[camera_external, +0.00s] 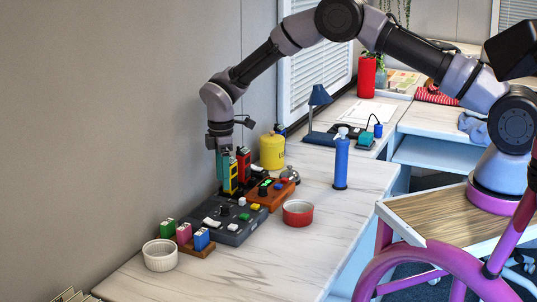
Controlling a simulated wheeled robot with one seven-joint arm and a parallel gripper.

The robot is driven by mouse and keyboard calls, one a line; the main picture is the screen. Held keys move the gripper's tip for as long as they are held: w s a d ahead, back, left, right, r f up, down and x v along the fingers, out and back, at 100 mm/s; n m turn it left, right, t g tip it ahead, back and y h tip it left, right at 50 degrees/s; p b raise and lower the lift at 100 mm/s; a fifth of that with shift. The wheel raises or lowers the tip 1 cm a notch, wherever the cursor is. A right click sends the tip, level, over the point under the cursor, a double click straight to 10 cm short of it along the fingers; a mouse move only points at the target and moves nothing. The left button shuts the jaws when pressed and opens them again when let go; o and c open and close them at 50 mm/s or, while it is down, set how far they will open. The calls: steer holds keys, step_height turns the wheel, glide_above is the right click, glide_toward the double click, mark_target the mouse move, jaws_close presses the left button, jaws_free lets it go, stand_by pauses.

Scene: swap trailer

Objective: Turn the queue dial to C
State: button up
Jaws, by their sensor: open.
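A dark grey control box (232,229) lies on the counter with a dark round knob (225,209) and white, green and yellow buttons on top. Behind it to the right is an orange-brown box (283,196) with a small green display and a black knob (263,190). The labels are too small to read, so I cannot tell which knob is the queue dial or its setting. My gripper (226,178) points down above the back left end of the boxes, beside upright teal, yellow and red pieces (243,165). It is open; its fingertips are partly hidden among these pieces.
Green, pink and blue blocks (202,239) stand in a wooden holder at the front left, beside a white ramekin (160,256). A red bowl (298,214), a blue bottle (341,163) and a yellow canister (272,151) stand nearby. The front counter (275,266) is clear.

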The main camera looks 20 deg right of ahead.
mark_target(224, 206)
step_height(224, 206, down, 9)
steer(key=shift+r, duration=0.15)
jaws_close()
